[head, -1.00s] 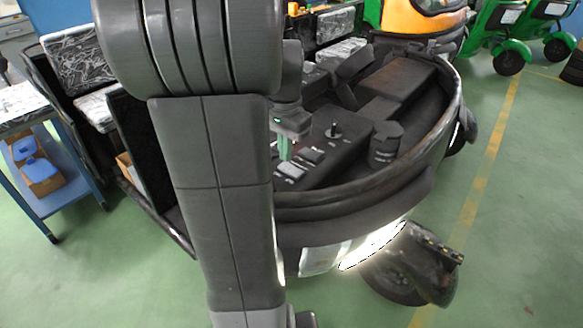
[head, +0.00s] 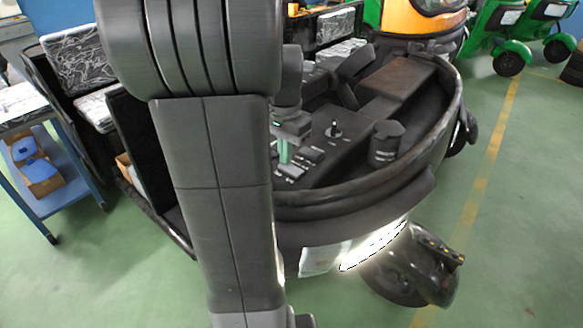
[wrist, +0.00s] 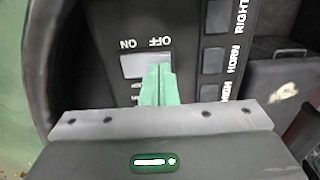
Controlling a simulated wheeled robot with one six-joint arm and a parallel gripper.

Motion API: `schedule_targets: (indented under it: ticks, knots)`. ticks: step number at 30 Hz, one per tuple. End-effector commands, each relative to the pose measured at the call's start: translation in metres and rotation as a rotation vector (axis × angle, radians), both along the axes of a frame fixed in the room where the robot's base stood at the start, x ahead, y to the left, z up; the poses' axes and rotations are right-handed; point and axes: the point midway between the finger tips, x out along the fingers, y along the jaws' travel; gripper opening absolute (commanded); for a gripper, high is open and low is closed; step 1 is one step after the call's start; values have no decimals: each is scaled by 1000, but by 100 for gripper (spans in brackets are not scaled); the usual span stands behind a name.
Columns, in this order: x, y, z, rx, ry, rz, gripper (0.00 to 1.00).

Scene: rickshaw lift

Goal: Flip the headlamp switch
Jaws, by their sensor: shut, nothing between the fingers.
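The headlamp switch is a grey rocker (wrist: 131,66) on the black panel, with ON and OFF printed upside down beside it in the wrist view. In the head view the rocker (head: 291,171) is just below my fingertips. My gripper (wrist: 158,70) has its green fingers shut together, with nothing between them. The fingertips overlap the rocker's OFF end and hide part of it; I cannot tell whether they touch it. My gripper also shows in the head view (head: 285,160), partly behind my arm. The headlamp (head: 374,247) glows white on the rickshaw's front.
Buttons labelled RIGHT, HORN and HIGH (wrist: 213,62) sit right of the rocker in the wrist view. A knob (head: 334,130) and a black cylinder (head: 385,144) stand on the dashboard. The curved front rim (head: 345,200) borders the panel.

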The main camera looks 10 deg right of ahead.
Motion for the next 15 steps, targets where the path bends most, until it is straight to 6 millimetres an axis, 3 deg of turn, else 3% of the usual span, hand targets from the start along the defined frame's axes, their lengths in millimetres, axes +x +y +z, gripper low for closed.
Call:
schedule_targets:
  ticks: [15]
  knots:
    - [0,0,-5,0,0,0,0]
